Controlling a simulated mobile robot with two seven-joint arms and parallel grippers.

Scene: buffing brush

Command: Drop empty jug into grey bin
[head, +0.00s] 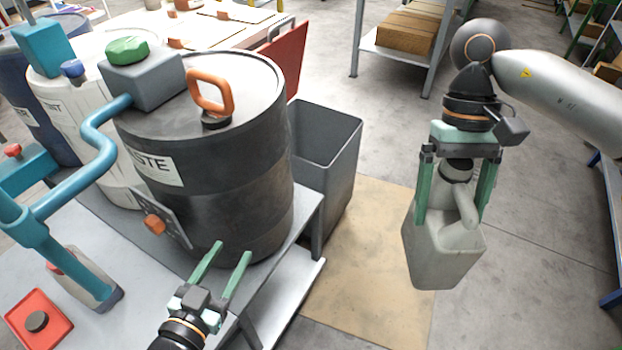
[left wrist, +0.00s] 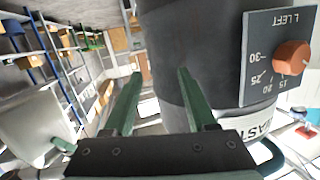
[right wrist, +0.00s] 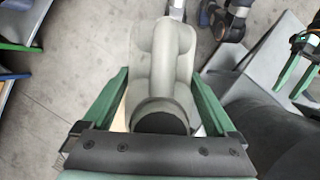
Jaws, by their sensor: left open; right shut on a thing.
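A pale grey jug (head: 440,252) with a black cap hangs upright in my right gripper (head: 452,215), above the floor at the right of the head view. The right fingers are on either side of its neck and handle. The jug (right wrist: 163,65) also fills the middle of the right wrist view. The grey bin (head: 338,160) stands on the floor behind the bench, left of the jug and apart from it. Its near side is partly hidden by the dark drum. My left gripper (head: 228,254) is open and empty in front of the drum.
A dark drum (head: 235,215) labelled "WASTE" with an orange handle stands on a grey bench (head: 290,265). A tan mat (head: 375,265) lies on the floor between bench and jug. A shelf (head: 385,55) stands behind.

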